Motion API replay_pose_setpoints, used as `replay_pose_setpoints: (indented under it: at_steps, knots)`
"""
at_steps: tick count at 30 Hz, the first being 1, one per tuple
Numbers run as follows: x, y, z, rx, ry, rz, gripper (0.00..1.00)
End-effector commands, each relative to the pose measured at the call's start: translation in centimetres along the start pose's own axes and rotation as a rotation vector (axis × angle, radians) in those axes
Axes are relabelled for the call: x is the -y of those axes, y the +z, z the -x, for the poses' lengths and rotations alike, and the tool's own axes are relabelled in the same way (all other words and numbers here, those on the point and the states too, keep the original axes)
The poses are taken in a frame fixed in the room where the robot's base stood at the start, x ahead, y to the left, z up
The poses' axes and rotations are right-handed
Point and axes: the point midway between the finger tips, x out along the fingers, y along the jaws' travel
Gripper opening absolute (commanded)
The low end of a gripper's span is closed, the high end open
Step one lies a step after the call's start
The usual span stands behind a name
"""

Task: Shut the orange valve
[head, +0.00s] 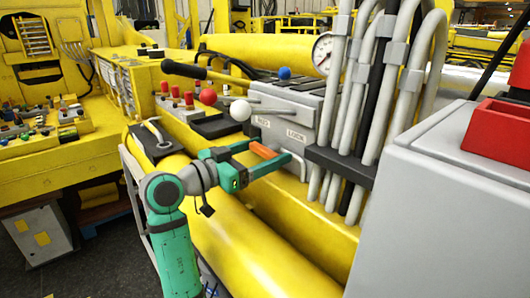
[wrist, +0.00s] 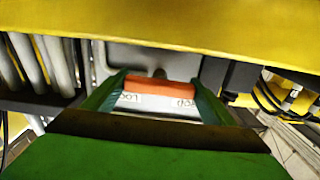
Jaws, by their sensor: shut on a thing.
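The orange valve shows as an orange handle bar (head: 263,151) on the front of the grey control box (head: 297,118) in the head view. My green gripper (head: 268,156) reaches it from the left, with its fingers around the bar. In the wrist view the orange bar (wrist: 162,87) lies crosswise between the two green fingers (wrist: 160,92), which are shut on it. Two white labels show beneath the bar there; one reads in part "LOC", upside down. In the head view a "LOCK" label sits right of the handle. The valve's pivot is hard to make out.
Levers with a white ball (head: 240,110), a red ball (head: 208,97) and a blue ball (head: 285,73) stand above and behind my gripper. Grey hoses (head: 385,100) rise to the right. A yellow cylinder (head: 250,255) runs below. A grey cabinet (head: 445,210) fills the right foreground.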

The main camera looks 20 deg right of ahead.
Motion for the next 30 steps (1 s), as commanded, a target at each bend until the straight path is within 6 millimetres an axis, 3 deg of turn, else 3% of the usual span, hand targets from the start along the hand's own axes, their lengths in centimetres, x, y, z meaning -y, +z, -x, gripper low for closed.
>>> replay_pose_setpoints:
  at_steps: [6, 7, 9, 20, 30]
  knots:
    - [0.0, 0.0, 0.1, 0.002, 0.001, -0.004, 0.56]
    - [0.0, 0.0, 0.1, 0.002, 0.001, -0.005, 0.85]
    - [0.0, 0.0, 0.1, 0.002, 0.001, -0.004, 0.97]
    - [0.0, 0.0, 0.4, 0.001, 0.001, -0.003, 0.97]
    - [-0.1, 0.0, 5.8, 0.0, 0.002, -0.004, 0.97]
